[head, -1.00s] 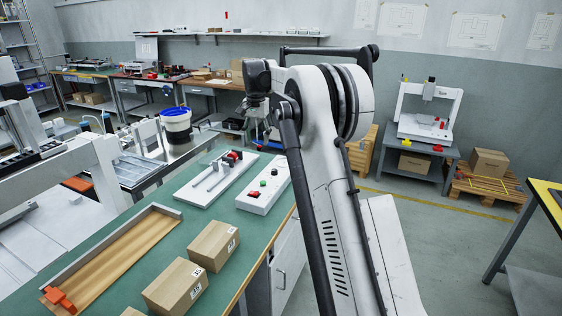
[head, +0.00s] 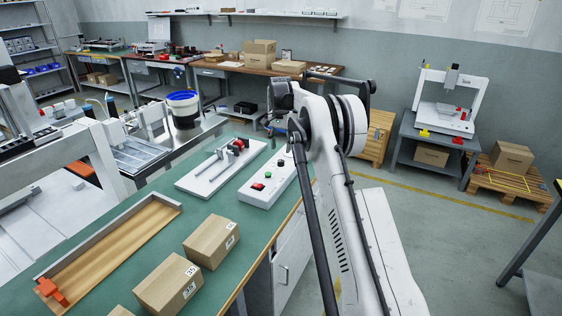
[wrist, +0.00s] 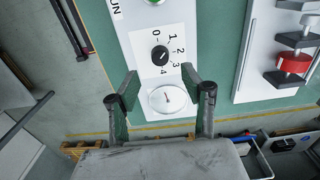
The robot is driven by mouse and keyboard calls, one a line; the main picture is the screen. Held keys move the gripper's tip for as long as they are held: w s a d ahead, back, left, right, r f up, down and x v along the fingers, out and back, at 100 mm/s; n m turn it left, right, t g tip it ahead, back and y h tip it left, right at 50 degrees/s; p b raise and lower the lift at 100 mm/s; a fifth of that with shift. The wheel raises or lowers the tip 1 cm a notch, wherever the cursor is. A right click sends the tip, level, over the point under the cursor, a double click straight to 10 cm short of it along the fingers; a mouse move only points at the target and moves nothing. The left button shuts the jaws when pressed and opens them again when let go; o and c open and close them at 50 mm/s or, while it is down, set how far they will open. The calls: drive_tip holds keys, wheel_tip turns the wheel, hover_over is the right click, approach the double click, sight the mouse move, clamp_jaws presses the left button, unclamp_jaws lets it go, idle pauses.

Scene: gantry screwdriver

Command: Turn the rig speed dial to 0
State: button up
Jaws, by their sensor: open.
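The speed dial is a black round knob (wrist: 159,55) on a white plate with a printed scale from 0 to 4, in the wrist view. In the head view the knob (head: 281,163) is a small black spot at the far end of the white control box (head: 262,190). My gripper (wrist: 159,84) is open and empty. In the wrist view its two fingers lie below the dial in the picture, either side of the strip between dial and round gauge (wrist: 167,99). I see no contact with the knob.
The box also carries a green button (head: 268,174) and a red switch (head: 258,186). A white rig plate with rods (head: 222,168) lies beside it on the green bench. Cardboard boxes (head: 211,243) and a wooden tray (head: 110,240) stand nearer.

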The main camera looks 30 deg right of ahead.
sight(281, 161)
wheel_tip(281, 161, down, 7)
drive_tip(key=shift+r+b, duration=0.15)
drive_tip(key=shift+b, duration=0.15)
drive_tip(key=shift+c, duration=0.4)
clamp_jaws()
drive_tip(key=shift+n, duration=0.3)
drive_tip(key=n, duration=0.3)
drive_tip(key=shift+n, duration=0.3)
drive_tip(key=shift+n+b, duration=0.4)
drive_tip(key=shift+n, duration=1.9)
